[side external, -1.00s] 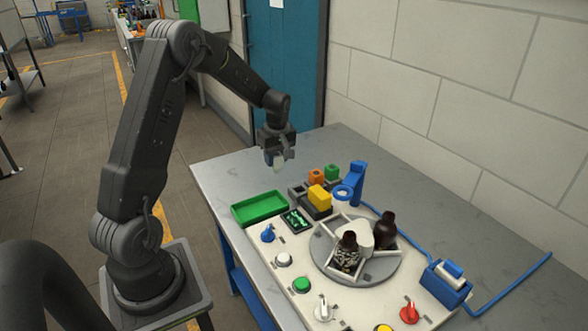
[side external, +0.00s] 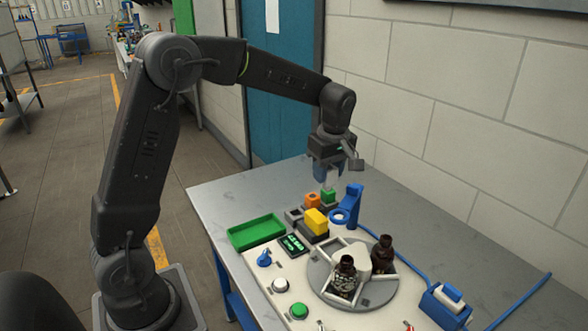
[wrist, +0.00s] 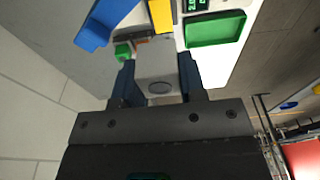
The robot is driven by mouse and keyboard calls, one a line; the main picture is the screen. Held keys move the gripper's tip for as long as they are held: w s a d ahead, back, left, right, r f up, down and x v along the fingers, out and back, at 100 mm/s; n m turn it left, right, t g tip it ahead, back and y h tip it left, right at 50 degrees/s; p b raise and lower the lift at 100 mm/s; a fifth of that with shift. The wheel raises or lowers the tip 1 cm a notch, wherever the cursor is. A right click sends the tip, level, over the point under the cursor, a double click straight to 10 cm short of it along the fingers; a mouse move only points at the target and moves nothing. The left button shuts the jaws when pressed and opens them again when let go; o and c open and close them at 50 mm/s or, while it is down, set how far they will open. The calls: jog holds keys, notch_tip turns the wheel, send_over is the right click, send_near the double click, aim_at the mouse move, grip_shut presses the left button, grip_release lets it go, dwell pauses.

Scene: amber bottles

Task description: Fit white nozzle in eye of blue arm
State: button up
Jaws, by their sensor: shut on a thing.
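My gripper (side external: 329,176) is shut on the white nozzle (side external: 331,181) and holds it in the air above the back of the panel. In the wrist view the nozzle (wrist: 156,66) sits between the two blue fingers, with a grey round spot on its near face. The blue arm (side external: 353,201) stands upright at the panel's back edge, and its ring-shaped eye (side external: 342,215) juts out to the left. The nozzle is above the eye and slightly left of it in the side view, clearly apart from it. In the wrist view the blue arm (wrist: 108,18) is at the upper left, partly cut off.
A yellow block (side external: 316,220), an orange piece (side external: 311,200) and a green piece (side external: 328,197) stand beside the eye. A green tray (side external: 256,233) lies to the left. A turntable (side external: 325,285) with dark bottles is in front. The grey table behind is bare.

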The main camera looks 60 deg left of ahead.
jog(key=d+r, duration=0.2)
jog(key=d, duration=0.4)
jog(key=shift+a+f, duration=0.15)
jog(key=shift+f, duration=1.2)
jog(key=shift+a+f, duration=0.15)
jog(key=shift+f, duration=1.15)
jog(key=shift+f, duration=1.2)
jog(key=o, duration=1.4)
jog(key=shift+r, duration=0.1)
notch_tip(320, 180, up, 6)
jog(key=shift+f, duration=0.1)
dwell(0.3)
